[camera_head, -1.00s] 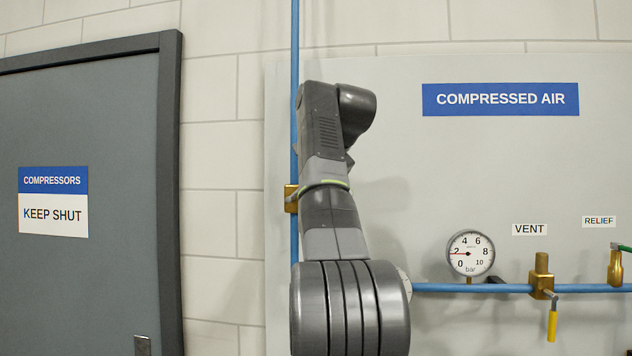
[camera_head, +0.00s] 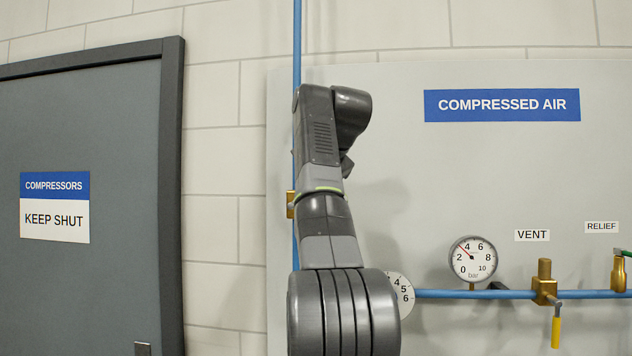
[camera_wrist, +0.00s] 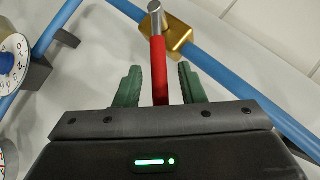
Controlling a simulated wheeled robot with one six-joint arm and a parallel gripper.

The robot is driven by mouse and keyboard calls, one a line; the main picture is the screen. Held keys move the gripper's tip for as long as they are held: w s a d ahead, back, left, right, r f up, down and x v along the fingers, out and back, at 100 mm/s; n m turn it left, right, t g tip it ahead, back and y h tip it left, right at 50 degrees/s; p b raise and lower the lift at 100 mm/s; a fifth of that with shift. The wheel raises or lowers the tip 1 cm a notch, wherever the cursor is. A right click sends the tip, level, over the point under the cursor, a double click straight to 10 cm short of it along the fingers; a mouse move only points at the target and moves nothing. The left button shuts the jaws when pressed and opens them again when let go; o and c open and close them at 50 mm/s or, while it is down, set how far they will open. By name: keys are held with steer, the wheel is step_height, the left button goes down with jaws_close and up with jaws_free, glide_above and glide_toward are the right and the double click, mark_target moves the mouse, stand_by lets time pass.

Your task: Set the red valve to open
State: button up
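The red valve's lever (camera_wrist: 159,70) shows in the wrist view, with a bare metal end at its top. Its brass body (camera_wrist: 180,37) sits on a blue pipe (camera_wrist: 225,78). The lever runs at a slant to the pipe in this view. My gripper (camera_wrist: 160,85) has its two green fingers apart, one on each side of the red lever, with a gap showing on both sides. In the head view the brass body (camera_head: 290,205) on the upright blue pipe shows only at its edge. My arm hides the lever and gripper there.
A pressure gauge (camera_head: 473,259) reads about 3 bar. A numbered dial (camera_head: 402,294) is partly behind my arm; a dial with a blue knob (camera_wrist: 6,62) shows in the wrist view. A yellow-handled vent valve (camera_head: 545,285) and relief valve (camera_head: 618,273) are at right. A grey door (camera_head: 90,120) stands left.

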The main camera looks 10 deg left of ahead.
steer(key=shift+s+d+r, duration=0.15)
steer(key=shift+s+r, duration=0.1)
steer(key=s+d+b, duration=0.1)
steer(key=s+d, duration=0.2)
steer(key=s, duration=0.3)
steer(key=s+d+r+b, duration=0.1)
steer(key=s+d+b, duration=0.1)
steer(key=s+d, duration=0.2)
steer(key=shift+s+r, duration=0.15)
steer(key=shift+s, duration=0.85)
steer(key=shift+c, duration=0.3)
